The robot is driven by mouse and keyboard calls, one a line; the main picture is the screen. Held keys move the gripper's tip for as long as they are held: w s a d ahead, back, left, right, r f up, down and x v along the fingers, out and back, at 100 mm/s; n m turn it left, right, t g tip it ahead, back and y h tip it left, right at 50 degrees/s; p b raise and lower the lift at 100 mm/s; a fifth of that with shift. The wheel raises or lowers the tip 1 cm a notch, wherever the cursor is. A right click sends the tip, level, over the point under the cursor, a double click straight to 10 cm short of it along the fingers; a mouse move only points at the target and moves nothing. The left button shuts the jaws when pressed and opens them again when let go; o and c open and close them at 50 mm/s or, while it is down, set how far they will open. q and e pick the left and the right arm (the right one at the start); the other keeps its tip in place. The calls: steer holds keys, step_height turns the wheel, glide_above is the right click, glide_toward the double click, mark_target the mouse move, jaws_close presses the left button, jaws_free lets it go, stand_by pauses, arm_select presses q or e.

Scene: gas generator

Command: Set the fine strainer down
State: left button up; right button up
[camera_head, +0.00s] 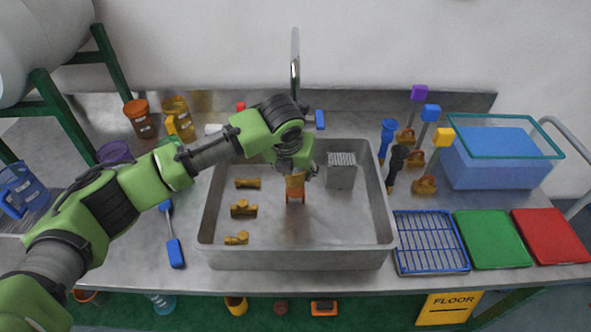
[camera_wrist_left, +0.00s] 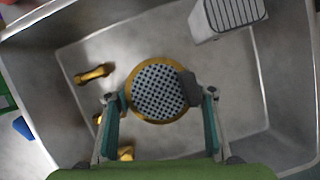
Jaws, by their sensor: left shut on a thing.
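The fine strainer (camera_wrist_left: 157,92) is a round, perforated grey disc with a gold rim in the left wrist view. It sits between the two fingers of my left gripper (camera_wrist_left: 161,97), which is shut on it. In the head view my left gripper (camera_head: 296,168) reaches down into the metal sink basin (camera_head: 335,225). A narrow gold and orange part (camera_head: 295,189) shows just below it, over the basin floor. I cannot tell whether the strainer touches the floor. My right gripper is not in view.
Several brass fittings (camera_head: 243,208) lie along the basin's left side. A grey slotted box (camera_head: 341,172) stands at its back right. The front right of the basin floor is clear. A blue rack (camera_head: 431,241) and green tray (camera_head: 492,239) lie right of the basin.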

arm_select(q)
steer(key=o, duration=1.4)
steer(key=shift+f, duration=0.15)
steer(key=shift+o, duration=0.2)
steer(key=shift+r, duration=0.35)
steer(key=s+a+b, duration=0.2)
steer(key=s+a, duration=0.1)
steer(key=s, duration=0.9)
steer(key=shift+r, duration=0.45)
steer(key=shift+a, duration=0.1)
